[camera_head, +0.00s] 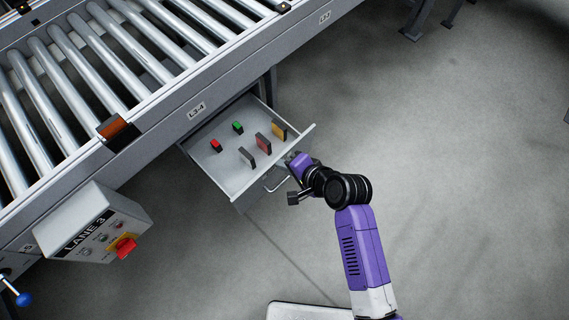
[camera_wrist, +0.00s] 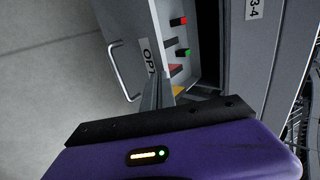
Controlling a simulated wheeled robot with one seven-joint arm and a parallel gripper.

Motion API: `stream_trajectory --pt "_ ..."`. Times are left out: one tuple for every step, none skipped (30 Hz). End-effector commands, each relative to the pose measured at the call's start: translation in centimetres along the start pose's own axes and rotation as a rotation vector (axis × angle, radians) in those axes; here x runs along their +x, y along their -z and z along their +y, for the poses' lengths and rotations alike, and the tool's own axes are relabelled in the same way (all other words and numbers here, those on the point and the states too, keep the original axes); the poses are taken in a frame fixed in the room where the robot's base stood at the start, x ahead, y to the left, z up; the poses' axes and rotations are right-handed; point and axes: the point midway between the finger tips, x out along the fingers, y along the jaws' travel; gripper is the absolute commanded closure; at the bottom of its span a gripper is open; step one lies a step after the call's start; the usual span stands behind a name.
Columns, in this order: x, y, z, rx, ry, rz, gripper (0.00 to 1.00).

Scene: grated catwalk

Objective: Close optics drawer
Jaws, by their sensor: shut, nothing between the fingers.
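The optics drawer (camera_head: 228,180) sticks out open from under the roller conveyor in the head view. Several small red, green, yellow and dark items lie in it. Its front panel carries a metal bar handle (camera_head: 277,180). In the wrist view the drawer front (camera_wrist: 138,22) shows part of a label reading "OPT", with the handle (camera_wrist: 120,72) to its left. My gripper (camera_head: 292,158) is shut and empty, at the right part of the drawer front, beside the handle rather than around it. In the wrist view its fingers (camera_wrist: 157,92) overlap the front panel; I cannot tell whether they touch it.
The roller conveyor (camera_head: 150,140) runs diagonally above the drawer. A grey "LANE 3" control box (camera_head: 95,222) with a red switch stands at the lower left. A blue-knobbed lever (camera_head: 22,298) is at the left edge. The floor (camera_head: 450,150) to the right is clear.

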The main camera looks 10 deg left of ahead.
Motion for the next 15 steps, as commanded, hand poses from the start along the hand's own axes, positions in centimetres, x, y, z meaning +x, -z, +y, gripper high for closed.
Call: stream_trajectory --pt "0.0 0.0 0.0 0.000 0.000 0.000 1.00" --pt "0.0 0.0 0.0 0.000 0.000 0.000 1.00" --pt "0.0 0.0 0.0 0.000 0.000 0.000 1.00" --pt "0.0 0.0 0.0 0.000 0.000 0.000 1.00" --pt "0.1 0.0 -0.1 0.000 0.000 0.000 1.00" --pt "0.2 0.0 -0.1 0.000 0.000 0.000 1.00" --pt "0.3 0.0 -0.2 0.000 0.000 -0.001 1.00" --pt "0.4 0.0 -0.4 -0.001 0.000 -0.001 1.00" --pt "0.7 0.0 -0.6 -0.001 -0.001 -0.001 1.00" --pt "0.9 0.0 -0.9 -0.002 0.000 -0.001 1.00" --pt "1.2 0.0 -1.2 -0.003 0.001 -0.001 1.00" --pt "1.6 0.0 -1.5 -0.002 0.001 -0.001 1.00" --pt "2.0 0.1 -1.9 -0.002 0.001 0.000 1.00" --pt "2.4 0.1 -2.3 -0.003 0.002 0.000 1.00" --pt "3.0 0.0 -2.9 -0.004 0.001 -0.001 1.00"
